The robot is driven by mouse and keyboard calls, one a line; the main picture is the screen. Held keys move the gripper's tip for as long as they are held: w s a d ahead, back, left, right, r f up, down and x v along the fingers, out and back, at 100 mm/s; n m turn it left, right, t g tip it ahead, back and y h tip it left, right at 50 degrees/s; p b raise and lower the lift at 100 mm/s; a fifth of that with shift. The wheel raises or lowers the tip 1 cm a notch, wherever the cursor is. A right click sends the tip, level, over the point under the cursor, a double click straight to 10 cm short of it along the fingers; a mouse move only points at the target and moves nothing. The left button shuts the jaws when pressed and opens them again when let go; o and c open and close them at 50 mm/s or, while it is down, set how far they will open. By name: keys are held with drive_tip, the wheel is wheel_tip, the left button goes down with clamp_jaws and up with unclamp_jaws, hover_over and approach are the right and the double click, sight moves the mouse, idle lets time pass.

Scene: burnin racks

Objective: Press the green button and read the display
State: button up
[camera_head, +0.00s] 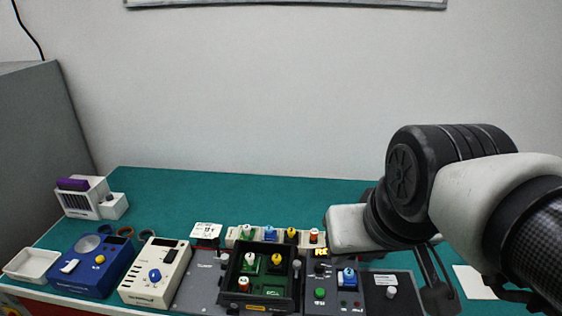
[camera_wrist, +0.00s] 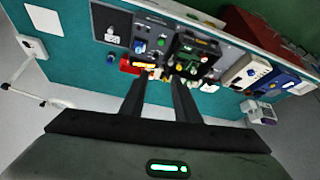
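The green button (camera_head: 320,293) is a small round cap on a dark grey panel, just right of the black tray. It also shows as a green dot in the wrist view (camera_wrist: 161,42). A small dark window (camera_head: 321,268) sits above it on the panel; I cannot tell whether it is the display, and no reading is legible. My gripper (camera_wrist: 158,80) is open and empty, its two dark fingers apart. It is clear of the button. In the head view, my arm is at the right and part of the gripper hangs near the panel's right end.
The black tray (camera_head: 234,283) holds several coloured-capped parts. A beige box (camera_head: 143,292) with a blue knob, a blue box (camera_head: 82,281) and a white tray (camera_head: 13,266) stand to the left. A row of capped parts lies behind the black tray. The green mat (camera_head: 200,190) is clear at the back.

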clamp_jaws()
idle(1.4)
